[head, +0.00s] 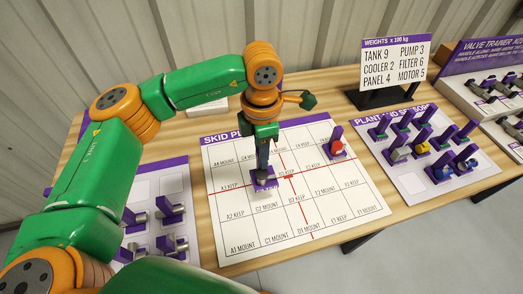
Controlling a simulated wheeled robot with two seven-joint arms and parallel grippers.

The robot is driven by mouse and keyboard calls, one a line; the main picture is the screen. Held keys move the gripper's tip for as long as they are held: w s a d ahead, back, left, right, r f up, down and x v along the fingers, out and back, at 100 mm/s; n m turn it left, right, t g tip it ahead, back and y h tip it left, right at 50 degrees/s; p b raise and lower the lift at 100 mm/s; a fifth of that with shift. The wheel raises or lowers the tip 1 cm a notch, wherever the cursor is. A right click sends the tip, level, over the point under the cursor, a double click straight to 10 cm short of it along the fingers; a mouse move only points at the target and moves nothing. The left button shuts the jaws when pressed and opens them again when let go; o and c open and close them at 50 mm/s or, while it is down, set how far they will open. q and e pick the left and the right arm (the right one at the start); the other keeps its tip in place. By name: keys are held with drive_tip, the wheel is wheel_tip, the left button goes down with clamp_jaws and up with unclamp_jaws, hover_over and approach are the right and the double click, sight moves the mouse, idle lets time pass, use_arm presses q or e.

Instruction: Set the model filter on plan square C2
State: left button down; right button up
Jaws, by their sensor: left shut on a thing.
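My left gripper (263,168) points straight down over the plan sheet (222,158) and is shut on a small model with a purple base (263,182), taken to be the model filter. The gripper hides most of its body. The model stands upright at the square whose label reads like C2 (265,207), left of the red centre line. I cannot tell whether its base touches the sheet. My right gripper is not in view.
A red model on a purple base (337,148) stands on the plan's upper right. The plant and sensors sheet (410,181) at right holds several models. A left sheet (172,182) holds several grey models. A weights sign (395,62) stands behind. The plan's front squares are clear.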

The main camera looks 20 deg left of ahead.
sight(262, 172)
use_arm(q)
drive_tip(key=shift+f+b, duration=1.5)
drive_tip(key=shift+f, duration=0.4)
drive_tip(key=shift+f+b, duration=1.75)
drive_tip(key=shift+f, duration=0.05)
drive_tip(key=shift+f+b, duration=0.7)
drive_tip(key=shift+b, duration=0.15)
drive_tip(key=c, duration=0.6)
unclamp_jaws()
drive_tip(key=shift+r, duration=0.1)
